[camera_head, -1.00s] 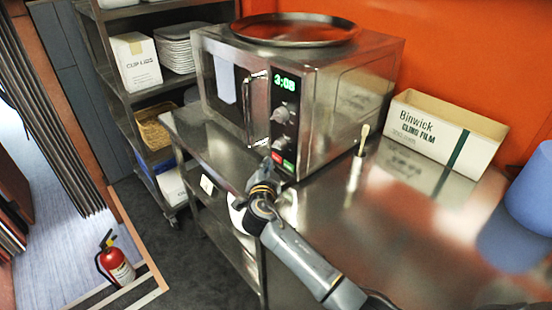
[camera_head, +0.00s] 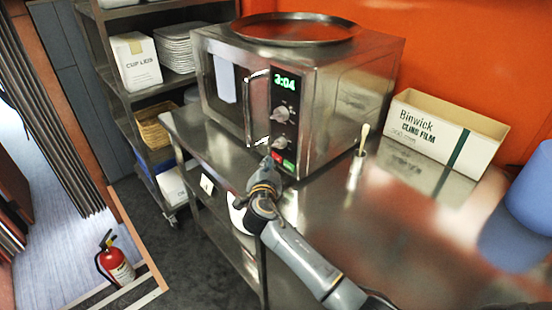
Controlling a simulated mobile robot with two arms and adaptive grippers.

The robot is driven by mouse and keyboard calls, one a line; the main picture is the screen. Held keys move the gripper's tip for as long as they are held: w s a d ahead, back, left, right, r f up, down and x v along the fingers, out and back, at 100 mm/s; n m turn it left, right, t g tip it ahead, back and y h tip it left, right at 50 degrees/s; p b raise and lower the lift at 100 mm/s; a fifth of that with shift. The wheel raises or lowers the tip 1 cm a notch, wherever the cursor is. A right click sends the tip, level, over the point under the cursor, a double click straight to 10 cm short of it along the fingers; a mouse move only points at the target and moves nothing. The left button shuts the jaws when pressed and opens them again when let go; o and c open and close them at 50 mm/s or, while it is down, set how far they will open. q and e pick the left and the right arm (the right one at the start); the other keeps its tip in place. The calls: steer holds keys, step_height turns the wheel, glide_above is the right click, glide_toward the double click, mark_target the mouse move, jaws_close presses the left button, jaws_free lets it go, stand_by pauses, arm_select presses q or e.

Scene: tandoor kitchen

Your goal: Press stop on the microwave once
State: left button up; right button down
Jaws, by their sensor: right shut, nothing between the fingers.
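The microwave (camera_head: 345,100) is a steel box on the steel counter, with its door and control panel facing the lower left. Its green display (camera_head: 285,82) reads 3:04. Two knobs sit below the display. At the bottom of the panel are a red button (camera_head: 278,157) and a green button (camera_head: 288,164). My right gripper (camera_head: 266,163) is shut and empty, its tip close to the left of the red button. I cannot tell whether it touches the panel. My left gripper is not in view.
A round tray (camera_head: 295,28) lies on top of the microwave. A cling film box (camera_head: 445,133) and a small holder with a brush (camera_head: 355,168) stand to the right on the counter (camera_head: 400,235). A steel rack (camera_head: 120,95) stands at the left. A fire extinguisher (camera_head: 115,262) stands on the floor.

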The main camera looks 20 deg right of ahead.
steer(key=shift+w+d, duration=0.1)
steer(key=shift+d, duration=0.2)
steer(key=shift+w+d+b, duration=0.15)
steer(key=shift+d+b, duration=0.2)
steer(key=shift+b, duration=0.2)
stand_by(0.4)
steer(key=shift+a, duration=0.1)
stand_by(0.3)
steer(key=shift+s+a+f+b, duration=0.1)
steer(key=shift+s+a+b, duration=0.1)
steer(key=shift+a+b, duration=0.2)
steer(key=shift+s+a, duration=0.1)
steer(key=shift+a, duration=0.1)
steer(key=shift+s+a+b, duration=0.35)
steer(key=shift+a+b, duration=0.2)
steer(key=shift+a, duration=0.4)
steer(key=shift+s+a+b, duration=0.3)
steer(key=shift+a+b, duration=0.2)
steer(key=shift+a, duration=0.4)
steer(key=shift+s+a, duration=0.2)
steer(key=shift+a, duration=0.35)
